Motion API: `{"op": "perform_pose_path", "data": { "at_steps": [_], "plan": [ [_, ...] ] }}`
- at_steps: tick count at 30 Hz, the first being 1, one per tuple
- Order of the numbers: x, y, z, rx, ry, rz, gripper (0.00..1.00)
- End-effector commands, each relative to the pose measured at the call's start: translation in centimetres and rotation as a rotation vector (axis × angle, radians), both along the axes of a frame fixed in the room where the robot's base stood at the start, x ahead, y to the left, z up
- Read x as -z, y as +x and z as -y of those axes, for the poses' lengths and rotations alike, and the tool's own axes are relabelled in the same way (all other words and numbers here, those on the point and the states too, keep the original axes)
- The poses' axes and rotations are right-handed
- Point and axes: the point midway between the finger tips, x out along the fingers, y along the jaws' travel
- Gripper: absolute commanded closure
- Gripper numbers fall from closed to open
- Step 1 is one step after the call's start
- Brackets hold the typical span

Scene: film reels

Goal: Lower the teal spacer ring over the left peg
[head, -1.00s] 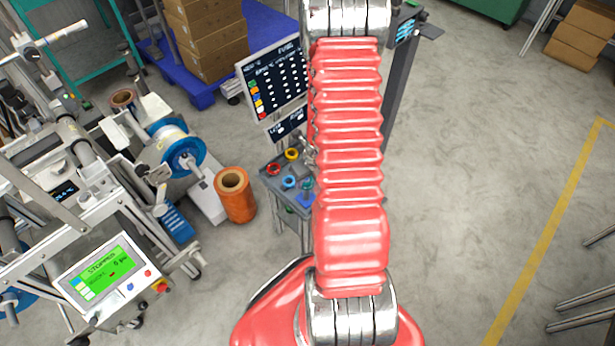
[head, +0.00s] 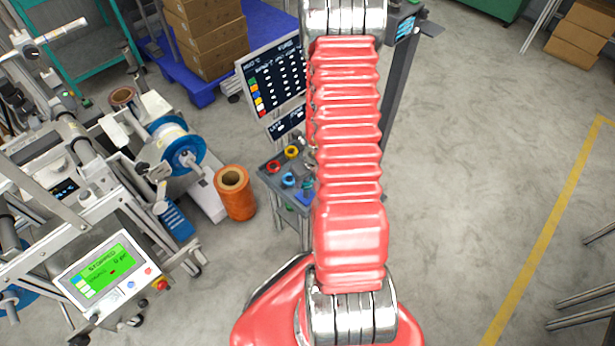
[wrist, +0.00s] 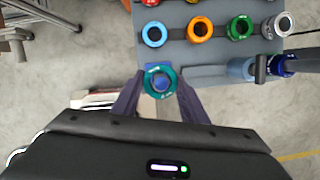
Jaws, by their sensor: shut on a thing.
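In the wrist view my gripper (wrist: 158,82) is shut on the teal spacer ring (wrist: 145,81), with one dark finger on each side of it. A blue part (wrist: 159,84) shows through the ring's hole and looks like the left peg or its base. I cannot tell how high the ring is above it or whether the peg's tip is inside the hole. At the right a dark blue ring (wrist: 284,66) sits beside a dark post. In the head view my arm hides the gripper and the teal ring.
On the grey tray stand a light blue ring (wrist: 154,34), an orange ring (wrist: 200,29), a green ring (wrist: 240,27) and a silver ring (wrist: 279,25). In the head view an upright board (head: 272,80) stands behind the tray. An orange roll (head: 236,198) stands to the left.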

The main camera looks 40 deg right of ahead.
Motion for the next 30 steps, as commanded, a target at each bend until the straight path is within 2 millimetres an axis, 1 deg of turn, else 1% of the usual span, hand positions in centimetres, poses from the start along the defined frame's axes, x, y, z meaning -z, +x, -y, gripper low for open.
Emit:
{"op": "perform_pose_path", "data": {
  "at_steps": [21,30],
  "plan": [
    [1.5,0.0,0.1,0.001,-0.002,0.000,0.85],
    [1.6,0.0,0.1,0.000,-0.003,-0.001,0.85]
  ]
}}
